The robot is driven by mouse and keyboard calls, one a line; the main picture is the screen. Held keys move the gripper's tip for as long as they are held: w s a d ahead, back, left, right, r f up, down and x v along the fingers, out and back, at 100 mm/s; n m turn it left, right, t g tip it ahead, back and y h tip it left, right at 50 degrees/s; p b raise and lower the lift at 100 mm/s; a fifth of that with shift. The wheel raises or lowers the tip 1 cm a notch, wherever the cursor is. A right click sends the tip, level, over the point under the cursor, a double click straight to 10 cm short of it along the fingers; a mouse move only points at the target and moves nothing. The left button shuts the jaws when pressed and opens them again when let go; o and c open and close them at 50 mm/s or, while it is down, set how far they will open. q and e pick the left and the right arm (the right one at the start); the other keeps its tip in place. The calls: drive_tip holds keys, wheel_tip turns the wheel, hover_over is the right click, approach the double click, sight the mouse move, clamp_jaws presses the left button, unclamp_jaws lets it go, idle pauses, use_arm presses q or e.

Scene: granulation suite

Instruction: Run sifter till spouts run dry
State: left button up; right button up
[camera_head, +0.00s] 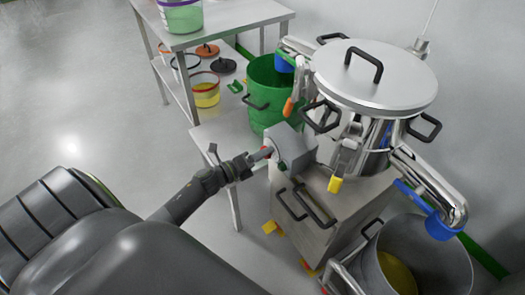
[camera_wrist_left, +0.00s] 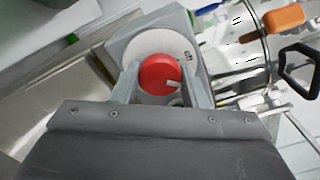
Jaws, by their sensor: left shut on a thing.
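The sifter (camera_head: 372,75) is a round steel drum with a handled lid on a steel cabinet. A grey switch box (camera_head: 292,148) sits at its left side. My left gripper (camera_head: 262,155) reaches the box, shut on the red knob (camera_wrist_left: 159,74), which shows between its fingers in the left wrist view. A spout (camera_head: 428,183) with a blue end (camera_head: 442,226) points down over a steel bin (camera_head: 365,250) holding yellow material (camera_head: 397,272). Another spout with a blue end (camera_head: 284,63) hangs over a green bin (camera_head: 271,85). I cannot tell whether material flows. My right gripper is not in view.
A steel shelf table (camera_head: 235,17) at the back holds a tub with a purple band (camera_head: 181,15) and, lower down, tubs and lids. Yellow pieces lie on the floor near the cabinet. The floor at the left is clear.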

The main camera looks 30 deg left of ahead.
use_arm(q)
drive_tip(key=n+p, duration=0.3)
drive_tip(key=n, duration=0.4)
drive_tip(key=shift+r, duration=0.1)
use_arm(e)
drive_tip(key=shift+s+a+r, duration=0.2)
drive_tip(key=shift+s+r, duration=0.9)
use_arm(q)
drive_tip(key=shift+n, duration=0.4)
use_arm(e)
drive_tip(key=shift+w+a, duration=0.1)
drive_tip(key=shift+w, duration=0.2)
use_arm(q)
drive_tip(key=o, duration=1)
drive_tip(key=shift+c, duration=0.2)
drive_tip(key=b+v, duration=0.1)
drive_tip(key=v, duration=1.6)
drive_tip(key=shift+s, duration=0.25)
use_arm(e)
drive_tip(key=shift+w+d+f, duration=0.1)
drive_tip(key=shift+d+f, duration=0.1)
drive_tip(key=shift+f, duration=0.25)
use_arm(q)
drive_tip(key=shift+a, duration=0.15)
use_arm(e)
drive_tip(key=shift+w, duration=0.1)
